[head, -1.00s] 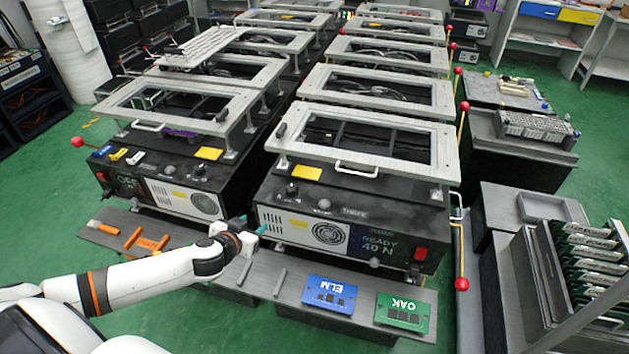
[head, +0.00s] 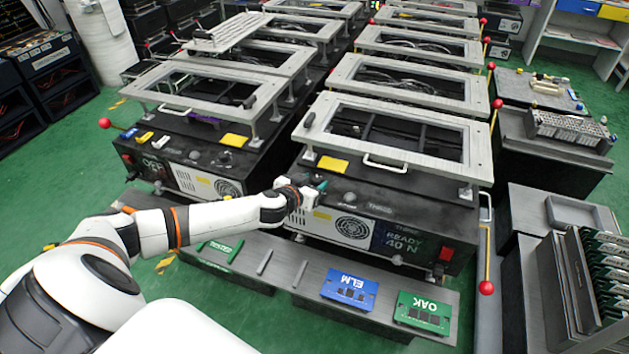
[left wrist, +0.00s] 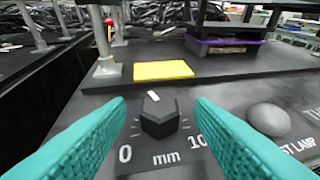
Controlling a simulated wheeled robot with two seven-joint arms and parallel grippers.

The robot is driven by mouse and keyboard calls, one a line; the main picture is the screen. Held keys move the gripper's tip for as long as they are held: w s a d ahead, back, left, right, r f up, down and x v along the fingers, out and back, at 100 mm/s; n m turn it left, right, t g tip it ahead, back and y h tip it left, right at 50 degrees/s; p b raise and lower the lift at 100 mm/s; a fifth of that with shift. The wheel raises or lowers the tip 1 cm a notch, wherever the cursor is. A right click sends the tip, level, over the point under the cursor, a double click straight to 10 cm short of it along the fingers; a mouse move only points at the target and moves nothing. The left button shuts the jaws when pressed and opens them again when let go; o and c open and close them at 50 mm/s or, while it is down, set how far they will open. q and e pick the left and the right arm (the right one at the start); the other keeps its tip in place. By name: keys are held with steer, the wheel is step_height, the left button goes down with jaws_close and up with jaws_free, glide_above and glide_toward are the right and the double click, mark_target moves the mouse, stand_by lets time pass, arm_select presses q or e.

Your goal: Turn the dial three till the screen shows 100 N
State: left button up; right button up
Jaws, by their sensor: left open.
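The dial (left wrist: 160,118) is a black faceted knob in the left wrist view, with a scale marked 0 to 10 mm. A white mark shows at its far edge, pointing away and slightly left. My left gripper (left wrist: 160,112) is open, with one teal finger on each side of the knob; I cannot tell whether either touches it. In the head view my left gripper (head: 318,184) is over the top front of the box and hides the dial. The screen (head: 404,241) on the box front reads READY 40 N. My right gripper is not in view.
A grey lamp dome (left wrist: 268,119) sits right of the dial, and a yellow label (left wrist: 163,70) behind it. A raised grey frame (head: 395,140) stands above the box. A red switch (head: 446,254) is right of the screen. Blue (head: 349,289) and green (head: 423,312) boards lie on the front shelf.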

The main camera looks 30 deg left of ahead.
arm_select(q)
steer(key=shift+w+f, duration=0.25)
steer(key=shift+w, duration=0.4)
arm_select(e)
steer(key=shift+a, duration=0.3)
arm_select(q)
steer(key=shift+c, duration=0.8)
steer(key=c, duration=0.8)
steer(key=shift+c, duration=0.2)
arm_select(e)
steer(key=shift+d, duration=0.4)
